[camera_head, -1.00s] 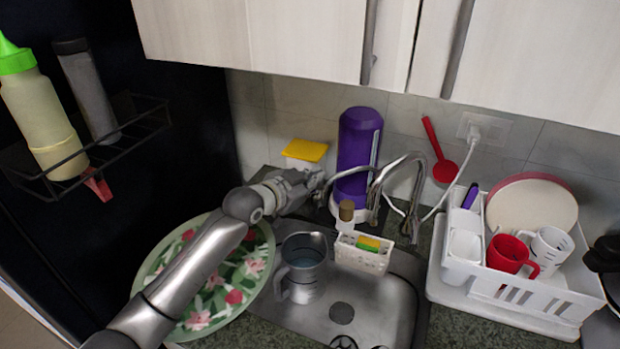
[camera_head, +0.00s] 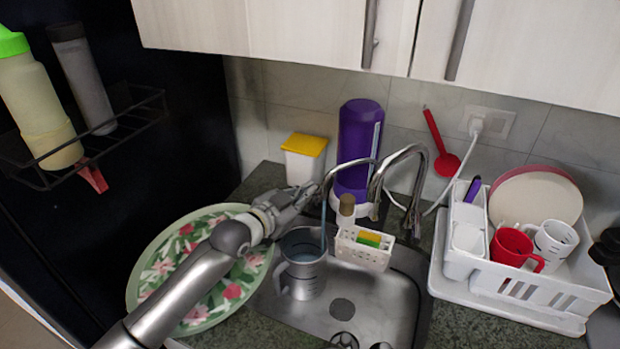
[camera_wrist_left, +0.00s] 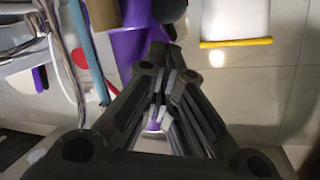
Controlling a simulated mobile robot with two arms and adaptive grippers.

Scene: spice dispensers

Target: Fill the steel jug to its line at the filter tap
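The steel jug (camera_head: 303,272) stands upright in the sink at its left side, with its handle to the left and dark marks on its side. The thin curved filter tap (camera_head: 350,163) has its spout above the jug. A thin bluish stream of water (camera_head: 323,225) falls from it into the jug, and it also shows in the left wrist view (camera_wrist_left: 88,55). The water level against the line is too small to tell. My left gripper (camera_head: 308,194) is beside the tap spout, above the jug; its fingers are together, with nothing visible between them. My right gripper is out of view.
A larger faucet (camera_head: 415,170) stands right of the filter tap. A white sponge caddy (camera_head: 363,255) sits right of the jug. A purple filter housing (camera_head: 358,135) stands behind. A floral plate (camera_head: 150,270) lies left, under my arm. A white dish rack (camera_head: 530,290) is at right.

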